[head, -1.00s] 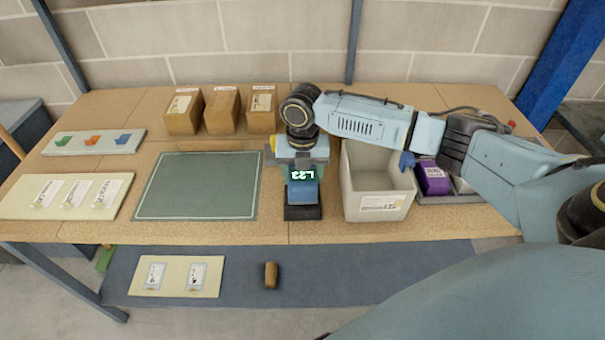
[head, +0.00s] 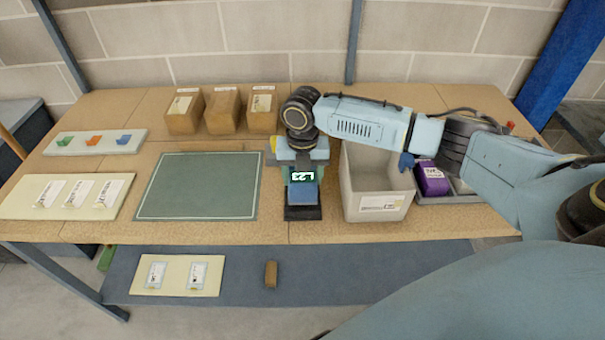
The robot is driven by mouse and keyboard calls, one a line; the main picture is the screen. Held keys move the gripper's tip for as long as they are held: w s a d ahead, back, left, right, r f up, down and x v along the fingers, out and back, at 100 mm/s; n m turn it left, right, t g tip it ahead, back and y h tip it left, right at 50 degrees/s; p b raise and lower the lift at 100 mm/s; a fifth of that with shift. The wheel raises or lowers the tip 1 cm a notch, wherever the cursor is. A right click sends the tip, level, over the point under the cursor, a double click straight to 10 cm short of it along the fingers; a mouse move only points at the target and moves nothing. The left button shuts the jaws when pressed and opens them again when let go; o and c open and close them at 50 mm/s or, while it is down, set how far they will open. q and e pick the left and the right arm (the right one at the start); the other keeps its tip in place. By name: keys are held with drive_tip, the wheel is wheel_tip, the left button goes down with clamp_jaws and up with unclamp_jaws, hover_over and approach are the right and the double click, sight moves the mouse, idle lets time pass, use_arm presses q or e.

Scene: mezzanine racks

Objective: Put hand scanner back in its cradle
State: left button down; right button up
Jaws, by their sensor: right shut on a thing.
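The hand scanner (head: 303,194) is blue with a small lit display reading "L23". My right gripper (head: 300,165) points down and is shut on it, covering its far part. The scanner is at the black cradle (head: 303,213), whose near edge shows in front of it. Whether the scanner touches or sits fully in the cradle cannot be told, since the scanner and gripper hide most of it. My left gripper is not in view.
A grey bin (head: 378,216) stands just right of the cradle, under my right forearm. A green mat (head: 197,187) lies empty on the left. Three cardboard boxes (head: 222,112) stand behind it. A purple item (head: 432,180) lies in a tray right of the bin.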

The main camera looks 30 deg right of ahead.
drive_tip(key=shift+f, duration=0.15)
drive_tip(key=shift+f+b, duration=0.4)
drive_tip(key=shift+f, duration=0.55)
drive_tip(key=o, duration=1.2)
drive_tip(key=shift+o, duration=0.2)
